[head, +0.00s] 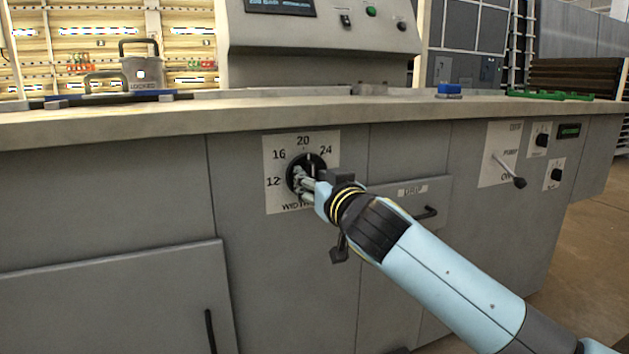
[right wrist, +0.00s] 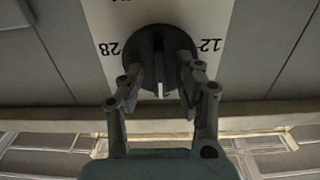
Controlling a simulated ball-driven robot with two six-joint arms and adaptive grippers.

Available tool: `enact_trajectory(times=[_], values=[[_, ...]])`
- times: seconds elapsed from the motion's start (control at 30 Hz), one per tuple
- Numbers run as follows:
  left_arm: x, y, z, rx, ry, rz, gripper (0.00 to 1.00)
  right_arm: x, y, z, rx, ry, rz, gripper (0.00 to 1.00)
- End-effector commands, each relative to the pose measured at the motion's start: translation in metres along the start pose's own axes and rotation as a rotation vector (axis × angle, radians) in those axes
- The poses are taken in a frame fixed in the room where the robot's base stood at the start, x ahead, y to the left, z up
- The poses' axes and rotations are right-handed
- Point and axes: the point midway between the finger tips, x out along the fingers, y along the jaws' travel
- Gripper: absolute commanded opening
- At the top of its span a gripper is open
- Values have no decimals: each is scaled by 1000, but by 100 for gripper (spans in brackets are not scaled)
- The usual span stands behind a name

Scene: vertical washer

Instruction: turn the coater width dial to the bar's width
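The black round width dial (head: 318,163) sits on a white plate (head: 273,200) on the grey cabinet front, marked 12, 16, 20 and 24. In the right wrist view the dial (right wrist: 160,45) appears upside down, between 28 and 12. Its white pointer mark (right wrist: 160,90) points down there, which is roughly toward 20. My right gripper (head: 305,180) is at the dial. In the wrist view its two fingers (right wrist: 162,72) are spread over the dial face, one on each side of the centre, with a gap between. Whether they touch the knob is unclear. My left gripper is out of view.
The drip drawer (head: 400,210) and its handle are right of the dial. Farther right are the pump lever (head: 510,172) and small knobs (head: 543,140). The countertop edge (head: 200,120) runs above the dial. A blue block (head: 449,90) lies on top.

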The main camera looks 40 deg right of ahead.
Motion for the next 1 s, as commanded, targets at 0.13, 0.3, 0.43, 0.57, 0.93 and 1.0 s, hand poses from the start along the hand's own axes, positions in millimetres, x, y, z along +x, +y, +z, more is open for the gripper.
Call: enact_trajectory(times=[0.13, 0.3, 0.43, 0.57, 0.93, 1.0], values=[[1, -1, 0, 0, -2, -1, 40, -7, 0, 1, -2, -1, 0, 35], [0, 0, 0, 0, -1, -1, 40, -37, 0, 1, -2, -3, -1, 35], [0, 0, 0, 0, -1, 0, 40, -68, 0, 1, -1, -3, -1, 35], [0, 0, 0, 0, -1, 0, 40, -94, 0, 1, 1, -3, -1, 35], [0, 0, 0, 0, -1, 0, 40, -120, 0, 0, 0, 0, 0, 35], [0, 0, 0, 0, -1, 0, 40, -120, 0, 0, 0, 0, 0, 35]])
